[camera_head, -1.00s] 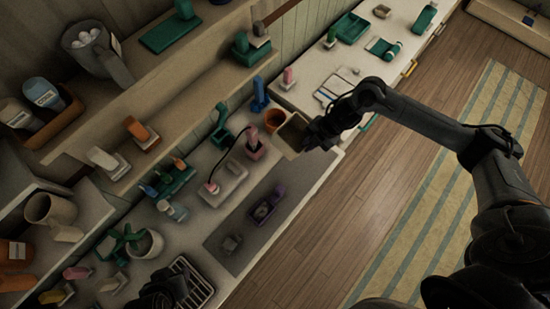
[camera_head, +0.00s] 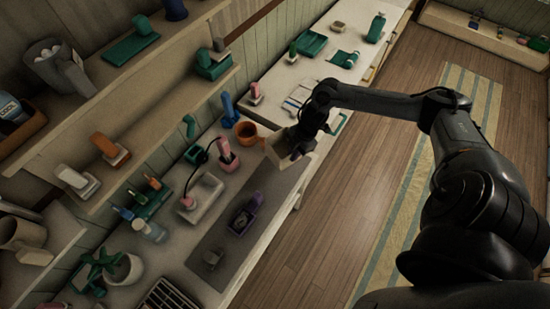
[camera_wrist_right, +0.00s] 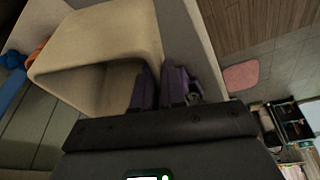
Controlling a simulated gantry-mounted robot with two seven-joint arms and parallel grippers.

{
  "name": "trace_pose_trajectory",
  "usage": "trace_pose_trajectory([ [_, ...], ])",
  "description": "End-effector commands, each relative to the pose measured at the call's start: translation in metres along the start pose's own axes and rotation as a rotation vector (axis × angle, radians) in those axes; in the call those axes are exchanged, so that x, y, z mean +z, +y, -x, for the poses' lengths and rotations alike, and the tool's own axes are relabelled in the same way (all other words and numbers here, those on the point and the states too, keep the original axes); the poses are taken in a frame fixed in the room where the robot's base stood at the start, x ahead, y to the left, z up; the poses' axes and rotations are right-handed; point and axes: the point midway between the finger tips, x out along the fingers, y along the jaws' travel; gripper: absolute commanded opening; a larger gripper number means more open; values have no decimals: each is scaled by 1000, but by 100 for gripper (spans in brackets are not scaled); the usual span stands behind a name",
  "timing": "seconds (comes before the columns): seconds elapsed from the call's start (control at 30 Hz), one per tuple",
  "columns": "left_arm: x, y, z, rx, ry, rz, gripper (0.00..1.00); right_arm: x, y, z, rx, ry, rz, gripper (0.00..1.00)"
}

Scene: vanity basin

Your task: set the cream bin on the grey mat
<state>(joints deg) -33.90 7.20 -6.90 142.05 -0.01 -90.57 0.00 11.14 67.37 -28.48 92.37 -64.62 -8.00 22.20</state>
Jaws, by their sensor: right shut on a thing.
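The cream bin (camera_head: 276,151) is at the far end of the counter, beside the far end of the grey mat (camera_head: 270,201). My right gripper (camera_head: 292,152) is shut on the bin's wall. In the right wrist view the bin (camera_wrist_right: 105,38) looks tilted, its opening facing the gripper (camera_wrist_right: 160,88), with one finger at the inside of the rim and the other outside. I cannot tell whether the bin touches the counter. My left gripper is not in view.
An orange cup (camera_head: 247,132) stands close to the bin's left. A pink holder (camera_head: 228,158) and a pale tray (camera_head: 201,193) line the mat's left side. A dark rack (camera_head: 172,296) is at the near end. Bare mat shows beyond the purple holder.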

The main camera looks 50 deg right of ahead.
Motion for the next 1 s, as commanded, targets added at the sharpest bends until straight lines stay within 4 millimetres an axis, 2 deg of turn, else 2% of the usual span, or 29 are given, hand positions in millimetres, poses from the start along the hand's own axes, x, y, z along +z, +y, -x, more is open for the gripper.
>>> trace_pose_trajectory([
  [0.1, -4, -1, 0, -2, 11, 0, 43, 7, -6, -3, -15, 2, -6, 0],
  [0.7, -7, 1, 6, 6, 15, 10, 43, 6, -7, -3, -32, 2, -8, 0],
  [1.0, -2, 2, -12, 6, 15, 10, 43, 13, -9, -27, -33, 2, -8, 0],
])
